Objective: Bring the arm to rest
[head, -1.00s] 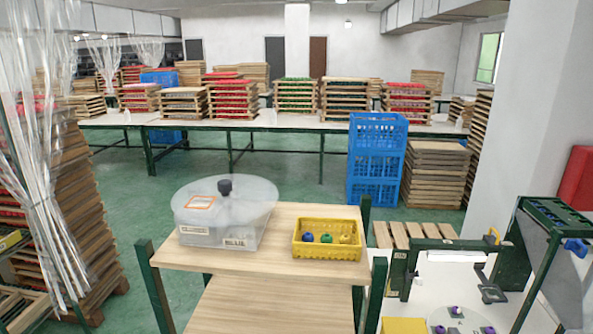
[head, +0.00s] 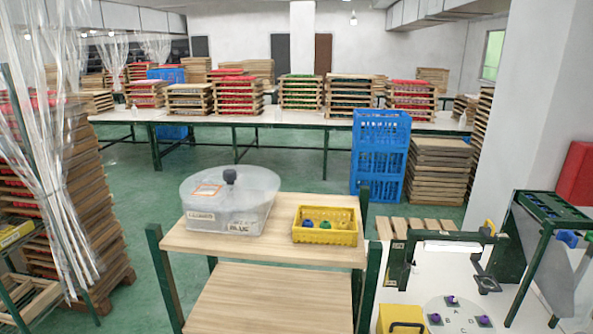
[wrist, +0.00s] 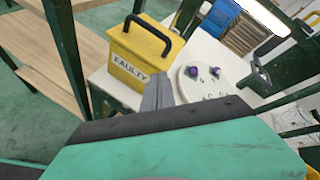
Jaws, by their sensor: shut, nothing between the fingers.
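My gripper (wrist: 158,92) shows in the wrist view as two grey fingers closed together with nothing between them. It is not seen in the head view. In the wrist view the fingers overlap the area between a yellow box (wrist: 135,68) labelled FAULTY, with a black handle, and a white disc (wrist: 203,88) with purple-topped pieces. In the head view the yellow box (head: 401,320) is cut by the bottom edge, and the disc (head: 459,317), marked with letters, lies to its right on the white table.
A wooden trolley (head: 190,243) holds a lidded clear tub (head: 230,205) and a yellow crate (head: 325,236) with small coloured items. A dark green frame (head: 540,245) stands over the white table at right. Blue crates (head: 378,160) stand behind. Green floor is open left of the trolley.

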